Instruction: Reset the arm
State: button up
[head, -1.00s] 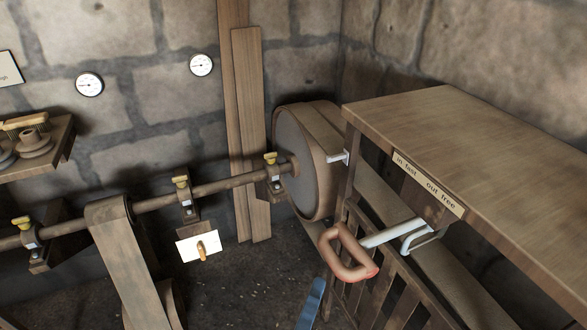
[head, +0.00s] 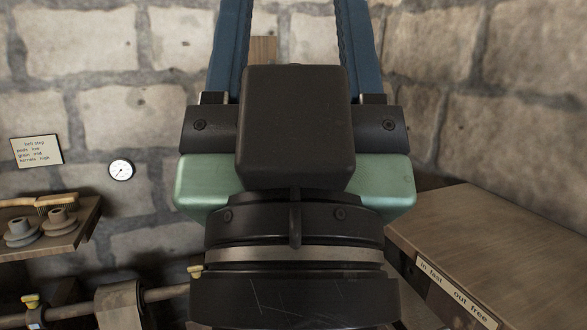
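My gripper (head: 294,25) fills the middle of the head view, very close and pointing up. Its two blue fingers stand wide apart, and their tips are cut off by the top edge. I see only wall and a bit of wooden plank (head: 263,49) between them, with nothing held in the visible part. The dark wrist and pale green gripper body hide most of the shaft (head: 167,293) and the large pulley's place. The lever with the red handle is not in view.
A wooden bench top (head: 480,235) with an "in fast / out free" label (head: 457,292) is at the right. A shelf (head: 75,240) with spools and a brush is at the left. A gauge (head: 122,170) and a sign (head: 36,151) hang on the stone wall.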

notch_tip(320, 180, up, 13)
jog(key=p, duration=1.2)
jog(key=shift+p, duration=0.35)
dwell(1.5)
